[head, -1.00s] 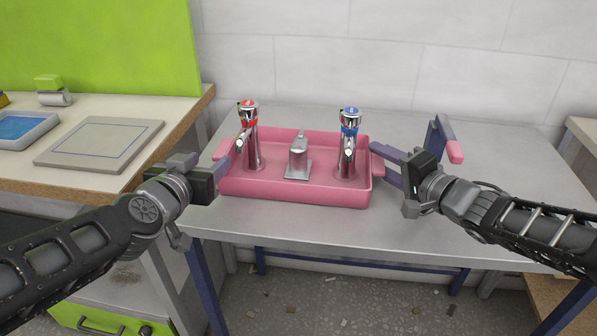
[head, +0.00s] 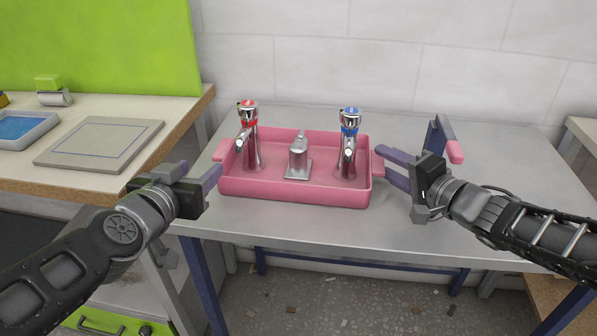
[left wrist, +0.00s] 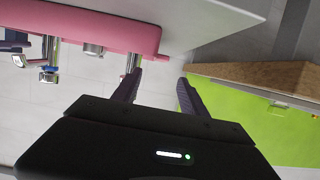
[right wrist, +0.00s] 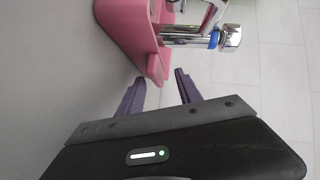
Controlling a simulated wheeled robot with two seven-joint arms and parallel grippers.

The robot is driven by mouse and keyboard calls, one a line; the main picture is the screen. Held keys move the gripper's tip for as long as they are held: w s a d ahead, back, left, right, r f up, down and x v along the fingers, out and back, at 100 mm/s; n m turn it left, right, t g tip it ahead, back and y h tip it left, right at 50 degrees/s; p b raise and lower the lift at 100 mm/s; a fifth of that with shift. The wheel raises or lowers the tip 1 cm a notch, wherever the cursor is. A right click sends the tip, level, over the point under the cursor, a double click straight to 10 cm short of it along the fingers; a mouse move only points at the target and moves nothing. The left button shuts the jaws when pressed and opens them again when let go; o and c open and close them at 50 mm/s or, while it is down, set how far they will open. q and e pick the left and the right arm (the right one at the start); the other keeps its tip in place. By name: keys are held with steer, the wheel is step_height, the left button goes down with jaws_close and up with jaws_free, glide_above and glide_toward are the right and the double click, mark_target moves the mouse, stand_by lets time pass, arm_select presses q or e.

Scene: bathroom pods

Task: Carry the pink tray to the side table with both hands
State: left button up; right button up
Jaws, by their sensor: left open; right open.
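The pink tray (head: 300,193) sits level on the grey metal table (head: 450,240). It holds a red-marked chrome tap (head: 250,140), a blue-marked chrome tap (head: 348,145) and a small grey dispenser (head: 298,158). My left gripper (head: 205,166) is open and empty, just left of the tray's left handle (head: 221,149). In the left wrist view the tray (left wrist: 100,27) lies ahead and left of the finger gap. My right gripper (head: 378,162) is open at the tray's right end. In the right wrist view the tray's end (right wrist: 156,66) is near the fingertips; contact is unclear.
A wood-edged counter (head: 200,108) at left bears a grey square pad (head: 98,143) and a blue-filled tray (head: 20,126). A purple piece with a pink end (head: 455,152) shows behind my right gripper. A tiled wall closes the back. The grey table's right side is mostly clear.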

steer(key=v, duration=1)
steer(key=shift+f, duration=0.1)
steer(key=shift+s, duration=0.1)
